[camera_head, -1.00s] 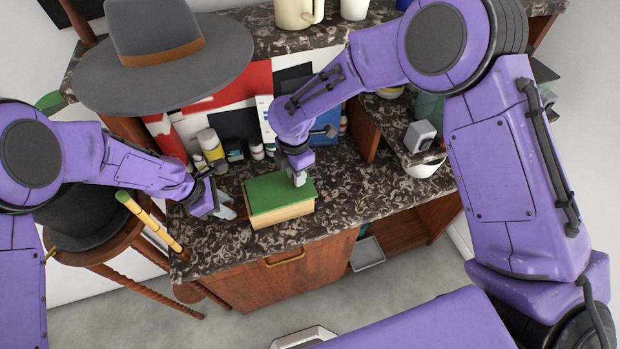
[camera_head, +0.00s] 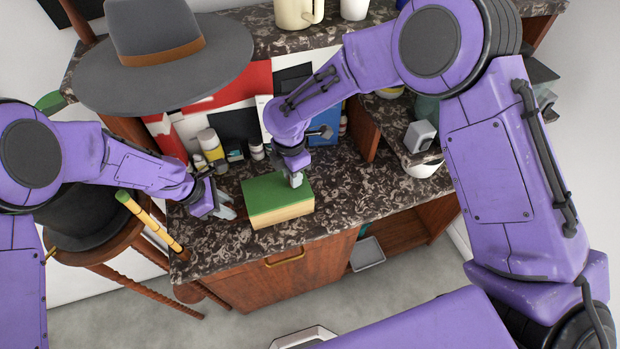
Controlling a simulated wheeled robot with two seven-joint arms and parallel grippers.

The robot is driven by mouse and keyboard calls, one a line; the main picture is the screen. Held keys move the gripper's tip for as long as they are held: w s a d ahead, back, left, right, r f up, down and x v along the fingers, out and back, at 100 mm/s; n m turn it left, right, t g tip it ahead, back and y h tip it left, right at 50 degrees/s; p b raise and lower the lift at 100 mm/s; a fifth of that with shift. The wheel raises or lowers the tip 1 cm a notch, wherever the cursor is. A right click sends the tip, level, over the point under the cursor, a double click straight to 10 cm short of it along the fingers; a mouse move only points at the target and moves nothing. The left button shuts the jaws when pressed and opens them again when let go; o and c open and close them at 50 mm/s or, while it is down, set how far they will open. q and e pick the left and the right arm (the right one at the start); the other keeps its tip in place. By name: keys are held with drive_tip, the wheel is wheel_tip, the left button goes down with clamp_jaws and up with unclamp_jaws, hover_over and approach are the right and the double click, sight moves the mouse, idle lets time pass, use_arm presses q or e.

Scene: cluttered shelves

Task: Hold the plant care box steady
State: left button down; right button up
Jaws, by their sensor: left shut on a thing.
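The plant care box (camera_head: 279,209), a pale box with a green top, lies on the dark marbled counter near its front edge. My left gripper (camera_head: 229,211) is low at the box's left end, shut on that end; its fingertips are small and hard to make out. My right gripper (camera_head: 296,181) points down at the back right part of the green top. Its fingertips are at or just above the top; I cannot tell whether they touch or how far apart they are.
Small bottles (camera_head: 210,145) and jars stand behind the box on the left. A yellow-banded stick (camera_head: 150,222) leans at the counter's left edge. A grey hat (camera_head: 165,60) is at upper left. Counter right of the box (camera_head: 370,195) is clear.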

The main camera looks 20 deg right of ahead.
drive_tip(key=o, duration=0.5)
wheel_tip(320, 180, up, 12)
